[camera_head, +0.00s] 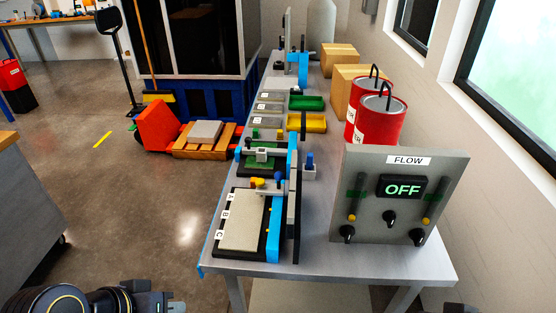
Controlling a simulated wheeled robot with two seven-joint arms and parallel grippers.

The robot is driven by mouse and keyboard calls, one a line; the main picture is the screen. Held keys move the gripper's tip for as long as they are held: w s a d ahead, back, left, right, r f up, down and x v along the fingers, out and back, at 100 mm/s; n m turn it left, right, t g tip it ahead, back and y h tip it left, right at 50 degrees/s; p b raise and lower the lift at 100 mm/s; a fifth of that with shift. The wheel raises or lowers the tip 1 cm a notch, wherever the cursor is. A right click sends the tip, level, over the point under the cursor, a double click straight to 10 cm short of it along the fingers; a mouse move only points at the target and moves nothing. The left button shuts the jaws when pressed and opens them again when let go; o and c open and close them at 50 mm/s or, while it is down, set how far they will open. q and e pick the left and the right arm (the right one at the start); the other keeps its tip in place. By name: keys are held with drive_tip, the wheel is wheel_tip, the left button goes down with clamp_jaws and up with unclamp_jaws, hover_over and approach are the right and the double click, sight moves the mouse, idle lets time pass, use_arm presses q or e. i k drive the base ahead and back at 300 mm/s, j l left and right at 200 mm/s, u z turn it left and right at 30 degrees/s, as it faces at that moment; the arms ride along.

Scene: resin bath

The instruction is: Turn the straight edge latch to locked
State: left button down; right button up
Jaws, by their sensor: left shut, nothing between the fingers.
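The near fixture is a black-rimmed board (262,243) with a grey plate (241,220) marked A, B and C on its left side. A blue straight edge (275,235) runs along its right side. Small yellow, red and blue parts (262,183) sit at the fixture's far end; I cannot tell which is the latch or how it is turned. My left gripper (176,305) is low at the bottom edge, left of the table and apart from the fixture. It is shut and empty.
A grey control panel (345,200) with a FLOW label and an OFF display stands right of the fixture. Behind it are red canisters (378,125) and cardboard boxes (341,58). A green tray (306,103) and yellow tray (306,122) lie farther back.

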sight(231, 151)
drive_tip(key=i+j+z, duration=0.1)
drive_tip(key=j+z, duration=0.15)
drive_tip(key=z, duration=0.2)
drive_tip(key=j+z, duration=0.25)
drive_tip(key=j, duration=0.7)
drive_tip(key=j+z, duration=0.3)
drive_tip(key=j, duration=1.15)
drive_tip(key=i+j+u, duration=0.1)
drive_tip(key=j, duration=0.45)
drive_tip(key=i+j+u, duration=0.15)
drive_tip(key=u, duration=0.25)
drive_tip(key=i+u, duration=0.15)
drive_tip(key=u, duration=0.2)
